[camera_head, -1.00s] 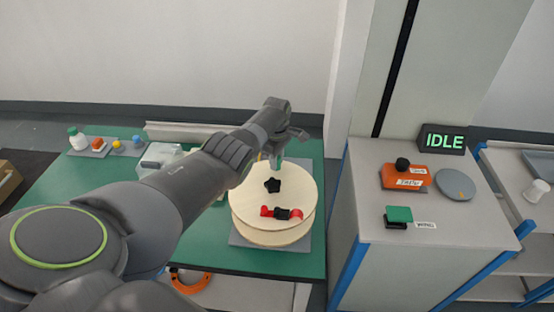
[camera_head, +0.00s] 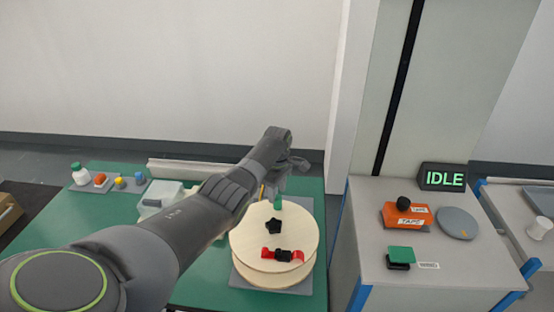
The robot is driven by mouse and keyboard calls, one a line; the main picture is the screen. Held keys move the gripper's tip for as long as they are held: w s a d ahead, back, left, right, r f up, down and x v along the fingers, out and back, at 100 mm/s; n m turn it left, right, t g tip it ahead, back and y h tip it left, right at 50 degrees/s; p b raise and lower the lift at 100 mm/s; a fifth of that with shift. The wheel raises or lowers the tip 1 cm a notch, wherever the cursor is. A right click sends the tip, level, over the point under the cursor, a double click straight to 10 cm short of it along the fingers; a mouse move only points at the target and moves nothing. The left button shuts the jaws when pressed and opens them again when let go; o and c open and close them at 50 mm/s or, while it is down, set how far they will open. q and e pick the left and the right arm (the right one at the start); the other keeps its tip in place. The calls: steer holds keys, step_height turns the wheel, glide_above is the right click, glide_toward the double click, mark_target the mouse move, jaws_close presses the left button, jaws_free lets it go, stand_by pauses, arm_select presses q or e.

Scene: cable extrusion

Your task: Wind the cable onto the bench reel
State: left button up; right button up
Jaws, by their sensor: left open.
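The bench reel (camera_head: 300,233) has a pale wooden round flange and lies flat on a grey base plate on the green bench. A black star-shaped knob (camera_head: 274,225) sits on its top face, with a red and black piece (camera_head: 283,255) near its front edge. A small green upright part (camera_head: 278,203) stands at the reel's far side. My left gripper (camera_head: 277,187) is open above that far side, close to the green part; I cannot tell whether they touch. My own arm hides part of the bench. I cannot make out a cable. My right gripper is not in view.
A clear box (camera_head: 165,195) is partly behind my arm. On the grey cabinet at right are an IDLE display (camera_head: 443,177), an orange tape block (camera_head: 405,217) and a grey disc (camera_head: 457,222).

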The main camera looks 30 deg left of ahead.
arm_select(q)
step_height(320, 180, up, 13)
steer(key=b, duration=0.1)
steer(key=shift+r+b, duration=0.15)
steer(key=shift+b, duration=0.25)
